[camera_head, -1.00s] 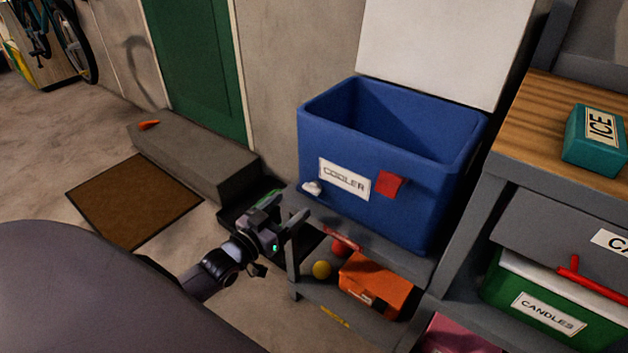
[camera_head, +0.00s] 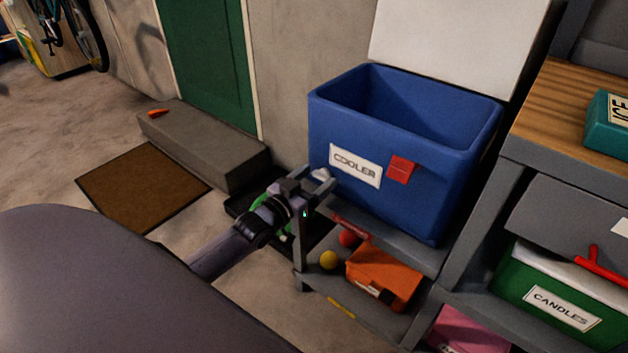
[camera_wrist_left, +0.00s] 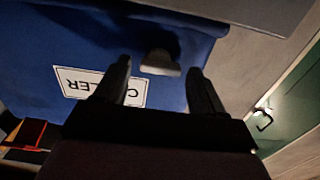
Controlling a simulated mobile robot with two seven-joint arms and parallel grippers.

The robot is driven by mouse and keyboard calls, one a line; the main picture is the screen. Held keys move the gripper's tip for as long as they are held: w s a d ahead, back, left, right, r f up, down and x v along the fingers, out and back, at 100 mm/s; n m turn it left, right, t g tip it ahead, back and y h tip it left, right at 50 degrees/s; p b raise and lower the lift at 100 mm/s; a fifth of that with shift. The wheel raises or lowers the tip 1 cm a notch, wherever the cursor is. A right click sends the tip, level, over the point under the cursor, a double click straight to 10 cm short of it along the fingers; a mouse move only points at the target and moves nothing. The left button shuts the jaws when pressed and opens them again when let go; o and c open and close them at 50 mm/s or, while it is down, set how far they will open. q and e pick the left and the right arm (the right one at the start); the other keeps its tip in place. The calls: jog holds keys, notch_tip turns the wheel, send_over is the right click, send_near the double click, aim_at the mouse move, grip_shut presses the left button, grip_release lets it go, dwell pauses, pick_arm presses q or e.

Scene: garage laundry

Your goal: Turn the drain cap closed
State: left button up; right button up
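The blue cooler (camera_head: 385,200) stands on a grey shelf with its white lid raised. Its small white drain cap (camera_head: 321,174) sits low on the front face, left of the label. My left gripper (camera_head: 318,182) is right in front of the cap and partly covers it. In the left wrist view the cap (camera_wrist_left: 160,64) lies beyond and between the two fingertips (camera_wrist_left: 160,78) of my left gripper. The fingers are apart with nothing between them. The cooler's upside-down label (camera_wrist_left: 90,85) is behind the left finger. My right gripper is not in view.
A workbench (camera_head: 560,110) stands at right, with a green candle bin (camera_head: 515,285) below. A concrete step (camera_head: 205,145) and brown mat (camera_head: 143,187) lie left.

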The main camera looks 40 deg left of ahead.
pick_arm(q)
jog(key=c, duration=0.8)
